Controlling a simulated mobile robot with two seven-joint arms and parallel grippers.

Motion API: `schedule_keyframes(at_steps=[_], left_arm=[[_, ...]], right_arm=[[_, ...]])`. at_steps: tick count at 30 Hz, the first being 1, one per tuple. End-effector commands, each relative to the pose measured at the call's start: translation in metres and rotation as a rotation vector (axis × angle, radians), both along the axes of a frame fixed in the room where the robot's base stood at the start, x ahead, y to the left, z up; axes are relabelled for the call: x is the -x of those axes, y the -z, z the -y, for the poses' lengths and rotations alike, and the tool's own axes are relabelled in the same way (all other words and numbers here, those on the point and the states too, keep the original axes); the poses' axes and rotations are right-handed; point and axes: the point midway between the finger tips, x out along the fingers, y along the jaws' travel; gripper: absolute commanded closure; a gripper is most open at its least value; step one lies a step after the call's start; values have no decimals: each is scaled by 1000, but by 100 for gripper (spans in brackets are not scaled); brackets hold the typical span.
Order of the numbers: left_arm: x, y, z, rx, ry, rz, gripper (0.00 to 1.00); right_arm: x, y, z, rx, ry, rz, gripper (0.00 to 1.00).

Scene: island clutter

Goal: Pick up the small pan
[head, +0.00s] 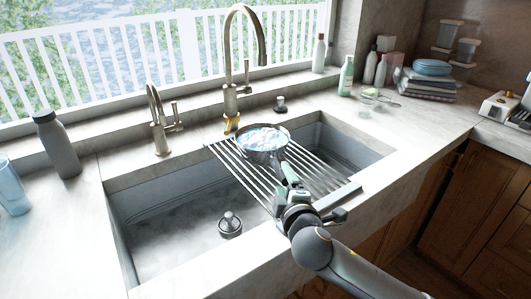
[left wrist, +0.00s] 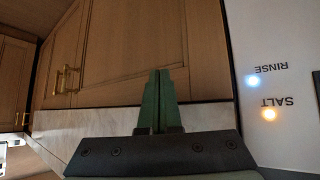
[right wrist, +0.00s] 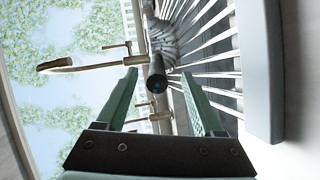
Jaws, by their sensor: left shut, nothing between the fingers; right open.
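The small pan (head: 252,146) rests on the metal drying rack across the sink, with white and bluish suds showing in it. Its handle extends toward my right gripper (head: 288,172). In the right wrist view, the dark round handle end (right wrist: 157,84) shows between the open fingers of the right gripper (right wrist: 159,74), apart from both as far as I can see. The ridged metal pan body (right wrist: 164,42) is beyond it. My left gripper (left wrist: 159,74) is shut and empty before wooden cabinets; it is outside the head view.
The rack (head: 328,184) spans the sink (head: 165,240), which has a drain strainer (head: 230,226). A tall tap (head: 231,100) stands behind the pan, a smaller tap (head: 158,125) to its left.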

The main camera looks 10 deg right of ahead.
Motion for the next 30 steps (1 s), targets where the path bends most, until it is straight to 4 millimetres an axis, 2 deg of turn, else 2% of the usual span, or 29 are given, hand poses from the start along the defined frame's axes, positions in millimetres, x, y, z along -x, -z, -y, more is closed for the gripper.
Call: schedule_keyframes(at_steps=[3, 8, 18, 29, 30], left_arm=[[0, 0, 0, 0, 0, 0, 100], [-1, -1, 0, 0, 0, 2, 100], [-3, -4, 0, 0, 0, 7, 100], [-4, -4, 0, 0, 0, 7, 100], [-4, -4, 0, 0, 0, 7, 100]], right_arm=[[-11, 2, 1, 1, -1, 1, 31], [-19, 2, 1, 0, 0, 0, 31], [-60, 5, 2, 1, 0, 0, 31], [-67, 7, 2, -1, -2, 0, 31], [-67, 7, 2, 0, -2, -1, 35]])
